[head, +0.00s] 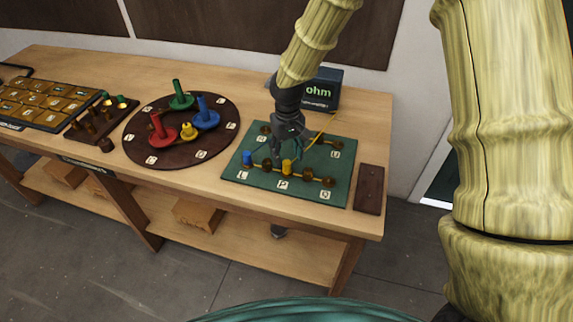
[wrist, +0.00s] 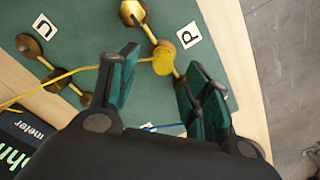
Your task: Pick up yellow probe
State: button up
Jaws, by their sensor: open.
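The yellow probe (head: 286,168) stands on the green board (head: 238,173) at the front, near the tile marked P. In the wrist view the yellow probe (wrist: 164,58) shows from above, ahead of and between the finger tips, with a yellow wire running from it to the left. My gripper (head: 281,155) is over the board just behind the probe. In the wrist view my gripper (wrist: 152,70) has its two teal-padded fingers apart, with nothing clearly held between them. Whether a finger touches the probe cannot be told.
A blue probe (head: 247,158) stands left of the yellow one, among brass posts. The ohm meter (head: 323,88) stands behind the board. A dark block (head: 369,190) lies to the right. A round dark tray (head: 134,149) with coloured pegs is to the left.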

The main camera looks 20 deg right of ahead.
aim_at(287, 163)
jog(key=shift+s+d, duration=0.1)
jog(key=shift+s, duration=0.15)
jog(key=shift+f+p, duration=0.3)
jog(key=shift+p, duration=0.1)
jog(key=shift+a+f+p, duration=0.2)
jog(key=shift+f+p, duration=0.75)
jog(key=shift+f, duration=1.35)
grip_shut()
